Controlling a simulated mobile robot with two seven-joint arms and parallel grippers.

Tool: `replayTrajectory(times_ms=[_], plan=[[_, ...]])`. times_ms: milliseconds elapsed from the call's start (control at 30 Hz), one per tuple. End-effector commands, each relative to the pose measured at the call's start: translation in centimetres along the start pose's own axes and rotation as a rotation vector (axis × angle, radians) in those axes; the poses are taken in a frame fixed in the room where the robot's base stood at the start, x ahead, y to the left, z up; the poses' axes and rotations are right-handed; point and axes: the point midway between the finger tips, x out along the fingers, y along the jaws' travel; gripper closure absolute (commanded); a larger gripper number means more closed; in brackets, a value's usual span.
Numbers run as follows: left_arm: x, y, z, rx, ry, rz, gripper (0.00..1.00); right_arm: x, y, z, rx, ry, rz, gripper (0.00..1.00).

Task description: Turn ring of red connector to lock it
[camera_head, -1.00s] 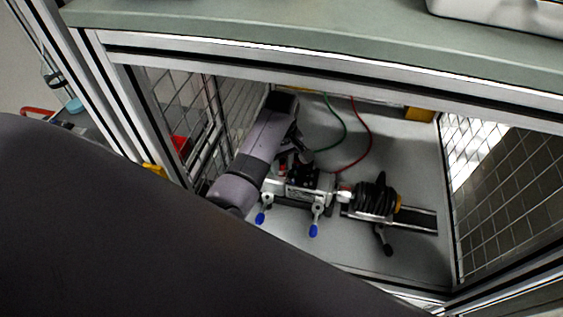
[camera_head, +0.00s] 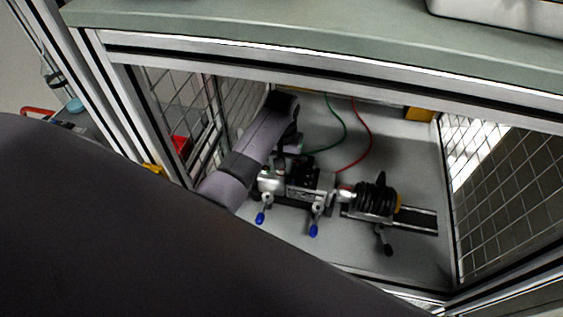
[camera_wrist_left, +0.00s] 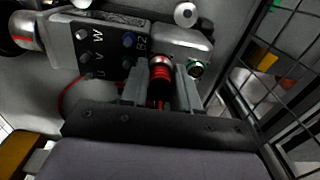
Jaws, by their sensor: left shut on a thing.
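The red connector (camera_wrist_left: 160,72) is a red-ringed round plug at the end of the motor housing (camera_wrist_left: 105,45). In the left wrist view, my left gripper (camera_wrist_left: 161,92) has one finger on each side of it and is shut on its ring. A green-marked socket (camera_wrist_left: 195,69) sits just right of the fingers. In the head view, the motor (camera_head: 305,185) is clamped on the bench, and my left gripper (camera_head: 288,150) reaches its left end from above. The connector is hidden there. My right gripper is not in view.
Wire mesh walls (camera_head: 500,190) and a metal frame enclose the bench. A red cable (camera_head: 368,135) and a green cable (camera_head: 340,125) run behind the motor. A black coupling (camera_head: 375,197) on a rail stands right of it. Blue-tipped clamp levers (camera_head: 313,230) stick out in front.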

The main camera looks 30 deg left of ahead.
Motion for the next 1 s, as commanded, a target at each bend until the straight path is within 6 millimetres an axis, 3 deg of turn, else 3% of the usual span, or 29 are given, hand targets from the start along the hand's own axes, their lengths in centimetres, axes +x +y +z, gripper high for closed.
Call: replayTrajectory(times_ms=[567,600,633,667,1000], plan=[[-0.11,-0.06,-0.14,0.028,0.005,-0.001,1.0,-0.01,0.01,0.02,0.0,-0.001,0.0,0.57],[-0.11,-0.06,-0.13,0.028,0.004,-0.001,0.57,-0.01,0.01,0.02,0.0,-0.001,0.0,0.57],[-0.11,-0.06,-0.13,0.027,0.004,-0.001,0.47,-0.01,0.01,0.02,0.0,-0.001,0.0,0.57],[-0.1,-0.05,-0.13,0.027,0.004,-0.001,0.43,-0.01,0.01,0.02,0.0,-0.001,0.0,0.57],[-0.5,0.13,-0.32,0.028,0.003,0.003,0.43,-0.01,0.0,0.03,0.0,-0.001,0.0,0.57]])
